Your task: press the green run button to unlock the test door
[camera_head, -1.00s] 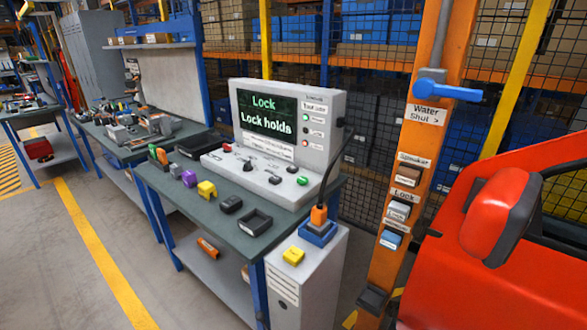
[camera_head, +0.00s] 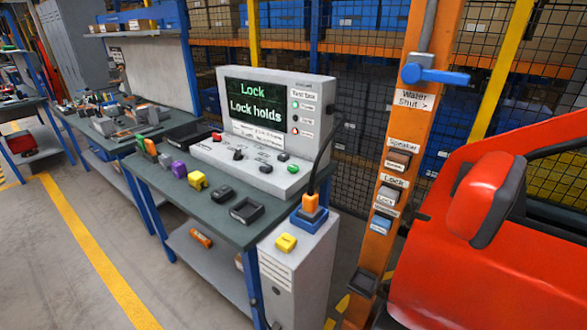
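The test box (camera_head: 316,85) is a grey console on the green-topped bench (camera_head: 228,226). Its screen (camera_head: 260,112) reads "Lock" and "Lock holds". A green button (camera_head: 293,168) sits at the right end of its sloped panel, beside dark switches and a red button (camera_head: 217,136) at the far left end. The red door (camera_head: 440,250) with a mirror (camera_head: 480,200) stands at the right, partly cut off by the frame. Neither of my grippers shows in the head view.
An orange post (camera_head: 400,130) with a blue valve lever (camera_head: 437,75) and labelled buttons stands between bench and door. A grey cabinet (camera_head: 300,275) with an orange plug and cable stands at the bench's right end. Small coloured parts and a black tray (camera_head: 246,211) lie in front. Floor is clear at left.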

